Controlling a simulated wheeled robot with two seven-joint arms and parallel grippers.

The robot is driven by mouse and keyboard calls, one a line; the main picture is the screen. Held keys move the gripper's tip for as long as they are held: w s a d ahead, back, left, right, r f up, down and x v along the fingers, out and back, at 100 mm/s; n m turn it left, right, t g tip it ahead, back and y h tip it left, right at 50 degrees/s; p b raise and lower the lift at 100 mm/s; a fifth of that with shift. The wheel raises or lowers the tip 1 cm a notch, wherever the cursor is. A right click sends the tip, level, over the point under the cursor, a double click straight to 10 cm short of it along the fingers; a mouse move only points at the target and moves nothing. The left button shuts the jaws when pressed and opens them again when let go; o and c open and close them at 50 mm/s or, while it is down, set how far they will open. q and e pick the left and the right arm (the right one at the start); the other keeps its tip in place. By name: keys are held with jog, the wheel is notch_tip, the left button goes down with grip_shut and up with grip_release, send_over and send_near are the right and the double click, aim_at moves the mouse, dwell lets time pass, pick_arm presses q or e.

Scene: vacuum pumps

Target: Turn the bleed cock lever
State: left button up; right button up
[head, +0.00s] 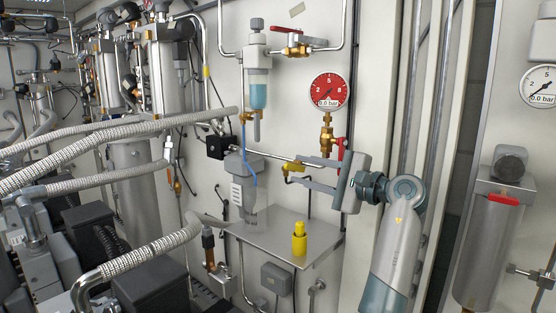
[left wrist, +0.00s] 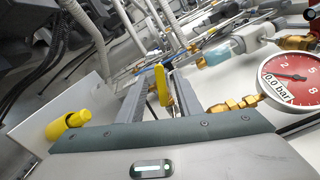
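A yellow lever (left wrist: 162,85), which looks like the bleed cock lever, stands between the fingers of my left gripper (left wrist: 157,78) in the left wrist view. The fingers are open with a gap around the lever. I cannot tell whether either finger touches it. The lever itself is mostly hidden by the fingers in the head view. My right gripper is not in view.
A red-faced gauge (head: 329,90) reading 0.0 bar hangs above the gripper, with a red lever (head: 341,148) below it, close to the gripper body. A yellow bottle (head: 299,239) stands on a metal shelf (head: 270,232) beneath. Ribbed hoses (head: 120,135) cross the left side.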

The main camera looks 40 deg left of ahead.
aim_at(291, 166)
pick_arm(q)
jog(key=a, duration=0.2)
jog(key=a+p, duration=0.1)
jog(key=a, duration=0.1)
jog(key=a+p, duration=0.1)
jog(key=a, duration=0.2)
jog(key=shift+w, duration=0.3)
jog(key=shift+w+a+p, duration=0.1)
jog(key=shift+a+p, duration=0.25)
jog(key=shift+a, duration=0.5)
grip_shut()
